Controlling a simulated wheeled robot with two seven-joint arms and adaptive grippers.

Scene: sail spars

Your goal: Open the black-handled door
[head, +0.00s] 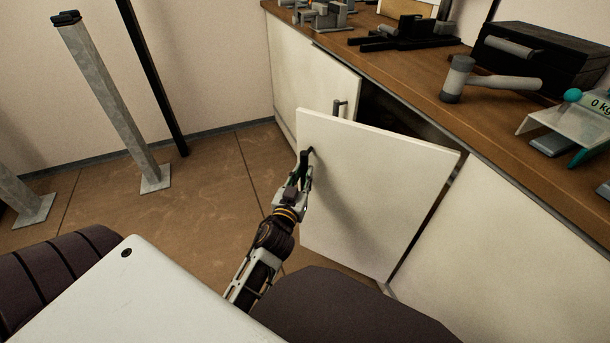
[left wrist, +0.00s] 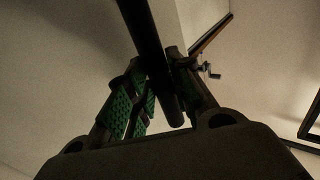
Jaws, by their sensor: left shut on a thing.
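The white cabinet door (head: 375,190) stands partly open in the head view, swung out from the cabinet front under the counter. Its black handle (head: 307,156) is at the upper left of the door. My left gripper (head: 304,172) is shut on that handle and hides part of it. In the left wrist view the black handle bar (left wrist: 160,70) runs down between the green-padded fingers of my left gripper (left wrist: 160,95). A dark gap (head: 390,112) shows behind the door's top edge. My right gripper is not in view.
A neighbouring cabinet door (head: 312,80) with a grey handle (head: 340,107) stands behind the open door. The wooden counter (head: 420,75) carries a mallet (head: 460,80), a black box (head: 540,55) and a scale (head: 590,115). A grey post (head: 105,95) stands at left. The floor between is clear.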

